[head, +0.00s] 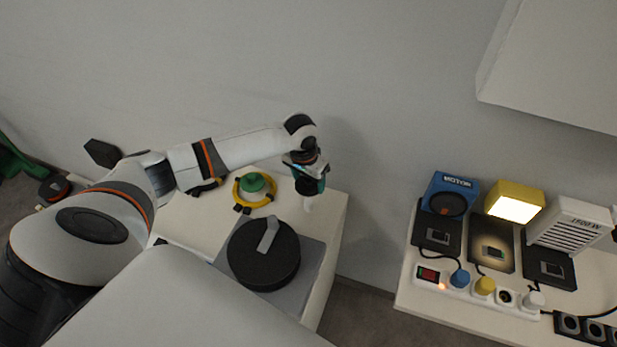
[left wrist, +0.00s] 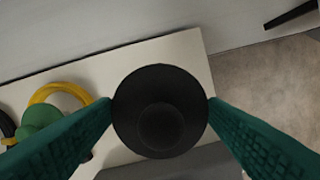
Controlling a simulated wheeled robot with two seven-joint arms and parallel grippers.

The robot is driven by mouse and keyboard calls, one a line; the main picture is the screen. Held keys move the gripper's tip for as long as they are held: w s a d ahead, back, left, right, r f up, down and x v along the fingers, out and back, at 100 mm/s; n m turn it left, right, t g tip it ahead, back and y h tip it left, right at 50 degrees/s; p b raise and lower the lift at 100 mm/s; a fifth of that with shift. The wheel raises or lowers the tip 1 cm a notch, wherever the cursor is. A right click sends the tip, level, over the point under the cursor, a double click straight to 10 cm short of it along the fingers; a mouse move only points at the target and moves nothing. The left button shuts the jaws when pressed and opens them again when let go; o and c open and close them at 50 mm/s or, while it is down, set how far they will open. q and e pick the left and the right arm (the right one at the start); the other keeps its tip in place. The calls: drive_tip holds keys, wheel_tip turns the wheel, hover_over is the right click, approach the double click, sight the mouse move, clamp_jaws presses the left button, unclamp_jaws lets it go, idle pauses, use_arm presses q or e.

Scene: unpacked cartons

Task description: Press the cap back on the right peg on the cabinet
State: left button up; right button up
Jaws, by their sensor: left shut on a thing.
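My left gripper (head: 309,186) is above the right end of the white cabinet (head: 333,215). Its green fingers are shut on a round black cap (left wrist: 160,110), which fills the middle of the left wrist view between the fingertips. In the head view the cap shows only as a small dark shape in the fingers. A small pale peg-like piece (head: 308,205) shows just below it; I cannot tell whether the two touch. In the left wrist view the cap hides whatever is beneath it. My right gripper is not in view.
On the cabinet, a green knob (head: 254,182) sits within a yellow ring (head: 240,194) left of the gripper. A black disc (head: 262,265) with a grey handle stands on a grey plate nearer me. A second table with lamps and sockets (head: 507,298) stands right, across a gap.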

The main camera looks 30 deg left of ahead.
sight(309, 200)
use_arm(q)
drive_tip(key=shift+w+f+b, duration=0.1)
drive_tip(key=shift+f+b, duration=0.3)
drive_tip(key=shift+f, duration=0.25)
wheel_tip(309, 200, down, 3)
drive_tip(key=b, duration=0.3)
drive_tip(key=shift+a+r, duration=0.1)
drive_tip(key=shift+r, duration=0.1)
drive_tip(key=shift+f, duration=0.8)
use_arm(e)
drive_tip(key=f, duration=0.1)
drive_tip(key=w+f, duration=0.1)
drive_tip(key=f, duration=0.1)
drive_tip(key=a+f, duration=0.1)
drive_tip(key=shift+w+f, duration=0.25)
use_arm(q)
drive_tip(key=shift+f, duration=0.1)
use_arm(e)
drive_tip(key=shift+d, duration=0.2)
use_arm(q)
drive_tip(key=shift+f+b, duration=0.3)
drive_tip(key=shift+f, duration=0.45)
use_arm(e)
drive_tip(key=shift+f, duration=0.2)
